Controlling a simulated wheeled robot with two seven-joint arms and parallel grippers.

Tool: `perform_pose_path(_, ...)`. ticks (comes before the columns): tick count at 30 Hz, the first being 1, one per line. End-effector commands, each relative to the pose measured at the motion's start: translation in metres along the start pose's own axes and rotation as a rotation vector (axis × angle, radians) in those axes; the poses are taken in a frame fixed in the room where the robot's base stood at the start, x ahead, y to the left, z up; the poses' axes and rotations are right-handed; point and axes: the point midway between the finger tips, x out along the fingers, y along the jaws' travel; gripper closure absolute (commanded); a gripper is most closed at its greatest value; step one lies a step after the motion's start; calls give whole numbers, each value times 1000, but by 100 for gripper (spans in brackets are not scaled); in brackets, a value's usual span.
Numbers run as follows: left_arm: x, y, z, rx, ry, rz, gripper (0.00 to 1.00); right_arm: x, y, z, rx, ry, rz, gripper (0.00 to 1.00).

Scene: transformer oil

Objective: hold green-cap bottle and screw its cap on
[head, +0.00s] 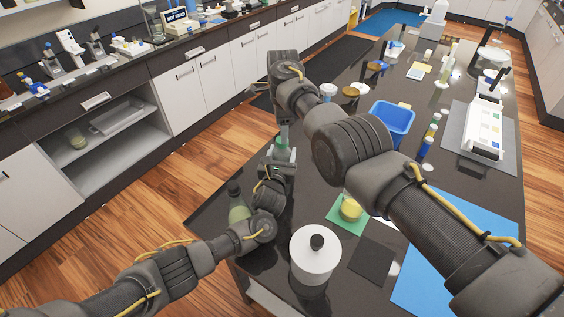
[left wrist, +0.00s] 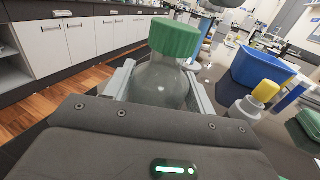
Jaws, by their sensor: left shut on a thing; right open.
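The green-cap bottle stands at the left part of the dark table, mostly hidden by my arms in the head view, where its green cap (head: 281,142) shows. In the left wrist view the clear, rounded bottle (left wrist: 160,85) is upright between the fingers, with the ribbed green cap (left wrist: 174,38) on its neck; I cannot tell how tight it is. My left gripper (left wrist: 158,92) is shut around the bottle body. My right gripper (head: 282,133) is open and points down just above the cap; whether it touches the cap is unclear.
On the dark table (head: 310,205), a greenish dark-capped bottle (head: 238,210) stands near my left forearm. A white lidded pot (head: 315,262) stands in front. A yellow item (head: 351,208) rests on a green mat (head: 347,228). A blue bin (head: 394,124) and small bottles stand to the right.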

Motion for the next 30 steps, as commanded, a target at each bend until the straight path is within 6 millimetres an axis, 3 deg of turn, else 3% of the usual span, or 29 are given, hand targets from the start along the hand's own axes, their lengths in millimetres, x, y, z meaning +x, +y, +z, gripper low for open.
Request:
perform_pose_path(13,0,0,0,0,0,-1,100,-9,0,0,-4,0,1,47)
perform_pose_path(17,0,0,0,0,0,-1,100,-10,0,0,-80,0,0,47)
perform_pose_path(23,0,0,0,0,0,0,100,-14,-2,-1,-474,-2,-5,47)
perform_pose_path(30,0,0,0,0,0,0,100,-20,-4,-2,-1171,4,-12,47)
